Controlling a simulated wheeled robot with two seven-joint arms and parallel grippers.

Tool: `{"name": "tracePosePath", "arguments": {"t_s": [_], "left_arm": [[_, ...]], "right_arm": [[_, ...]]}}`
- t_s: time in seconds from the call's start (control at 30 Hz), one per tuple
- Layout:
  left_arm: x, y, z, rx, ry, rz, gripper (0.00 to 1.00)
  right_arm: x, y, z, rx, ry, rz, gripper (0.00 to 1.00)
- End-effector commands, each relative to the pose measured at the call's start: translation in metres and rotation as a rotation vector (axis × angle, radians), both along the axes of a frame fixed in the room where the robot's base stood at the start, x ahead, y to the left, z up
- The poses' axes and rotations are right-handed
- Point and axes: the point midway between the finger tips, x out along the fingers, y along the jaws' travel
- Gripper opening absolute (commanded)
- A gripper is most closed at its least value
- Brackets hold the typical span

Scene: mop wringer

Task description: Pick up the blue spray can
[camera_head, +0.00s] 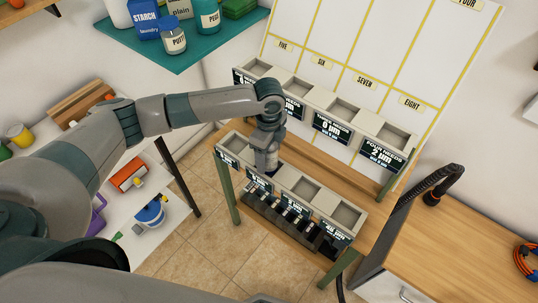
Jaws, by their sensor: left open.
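I cannot make out a blue spray can in the head view. My left gripper (266,160) points down at the front row of grey bins (308,190), over the second bin from the left. It is open. Its fingertips are small and partly hidden, and I cannot tell whether anything is between them. My right gripper is not in view.
A teal shelf (190,52) at upper left holds a blue starch box (146,22), a putty tub (207,14) and other containers. A white shelf at left holds a blue-and-white tub (150,213). A black curved post (405,205) stands right of the bins.

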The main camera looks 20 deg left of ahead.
Motion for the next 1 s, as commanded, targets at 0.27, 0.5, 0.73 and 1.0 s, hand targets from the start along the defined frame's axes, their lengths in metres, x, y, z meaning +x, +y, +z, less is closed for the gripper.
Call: {"name": "tracePosePath", "arguments": {"t_s": [0.27, 0.5, 0.73, 1.0], "left_arm": [[0.0, 0.0, 0.0002, 0.0, 0.0, 0.0, 0.66], [0.0, 0.0001, 0.0004, 0.0, 0.0, 0.0, 0.25], [0.0003, -0.0001, 0.0009, 0.0, -0.001, 0.001, 0.14], [0.001, 0.0, 0.0083, 0.0, -0.002, 0.001, 0.14]], "right_arm": [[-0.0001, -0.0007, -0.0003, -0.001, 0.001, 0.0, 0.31], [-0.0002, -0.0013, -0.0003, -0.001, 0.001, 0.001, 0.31], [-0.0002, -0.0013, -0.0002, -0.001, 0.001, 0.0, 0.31], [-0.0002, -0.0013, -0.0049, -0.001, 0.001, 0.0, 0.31]]}}
